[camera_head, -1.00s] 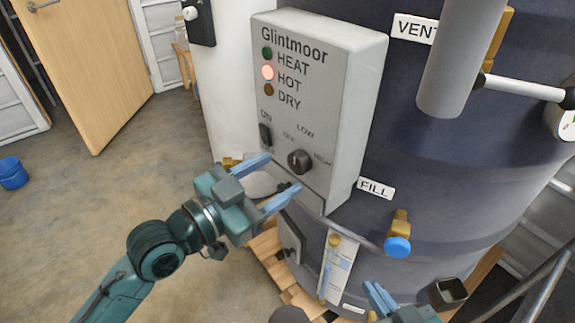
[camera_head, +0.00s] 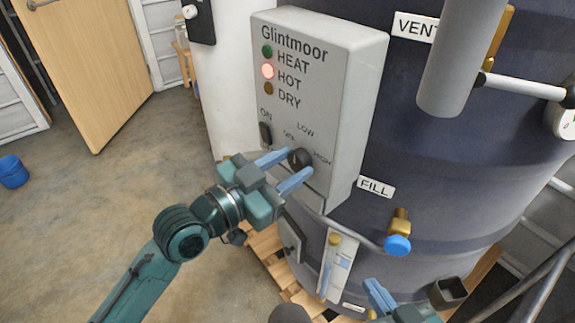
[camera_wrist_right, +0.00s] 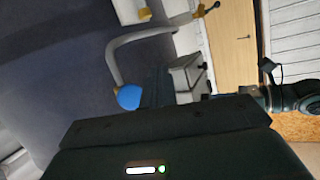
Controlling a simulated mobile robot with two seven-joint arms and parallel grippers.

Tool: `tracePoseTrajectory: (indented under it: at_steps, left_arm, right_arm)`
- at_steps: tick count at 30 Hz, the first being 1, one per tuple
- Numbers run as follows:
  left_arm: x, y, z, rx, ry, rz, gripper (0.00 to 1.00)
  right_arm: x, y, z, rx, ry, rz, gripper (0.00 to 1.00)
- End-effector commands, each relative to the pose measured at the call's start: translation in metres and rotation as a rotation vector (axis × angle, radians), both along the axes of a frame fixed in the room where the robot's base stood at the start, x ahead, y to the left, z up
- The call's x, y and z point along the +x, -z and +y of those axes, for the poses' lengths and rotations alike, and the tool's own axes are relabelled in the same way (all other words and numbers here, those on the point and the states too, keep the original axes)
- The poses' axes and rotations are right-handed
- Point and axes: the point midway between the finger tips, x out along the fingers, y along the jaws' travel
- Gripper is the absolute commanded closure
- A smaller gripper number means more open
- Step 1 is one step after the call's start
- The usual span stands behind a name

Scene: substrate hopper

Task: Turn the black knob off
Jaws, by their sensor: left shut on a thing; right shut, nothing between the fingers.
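The black knob (camera_head: 300,158) is on the front of the grey Glintmoor control box (camera_head: 335,110), below the lights, with LOW and HIGH printed around it. My left gripper (camera_head: 295,168) reaches in from the left and is shut on the knob, one blue finger on each side. The fingers partly hide the knob, so its exact setting cannot be read. A black ON switch (camera_head: 265,134) sits left of the knob. My right gripper (camera_head: 376,300) is at the lower edge, shut and empty.
A dark blue tank (camera_head: 450,190) stands behind the box. A blue-capped brass valve (camera_head: 397,245) and a grey pipe end (camera_head: 450,70) stick out from it.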

Motion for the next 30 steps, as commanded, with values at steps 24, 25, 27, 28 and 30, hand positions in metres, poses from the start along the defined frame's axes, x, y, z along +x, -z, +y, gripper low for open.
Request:
tracePoseTrajectory:
  at_steps: [24,25,27,28,30]
  left_arm:
    - [0.0,-0.004,0.001,-0.18,0.0,0.206,0.86]
    - [0.0,-0.004,0.001,-0.197,0.0,0.226,0.85]
    - [-0.001,-0.005,0.001,-0.244,0.0,0.276,0.85]
    - [-0.001,-0.005,0.001,-0.262,0.001,0.298,0.86]
    - [-0.001,-0.005,0.0,-0.308,0.001,0.347,0.86]
  right_arm:
    - [0.005,-0.002,0.009,0.012,-0.018,0.092,1.0]
    - [0.006,-0.001,0.01,0.013,-0.02,0.102,1.0]
    - [0.007,0.0,0.013,0.016,-0.024,0.122,1.0]
    - [0.008,0.0,0.015,0.017,-0.027,0.131,1.0]
    - [0.008,0.001,0.019,0.022,-0.035,0.15,1.0]
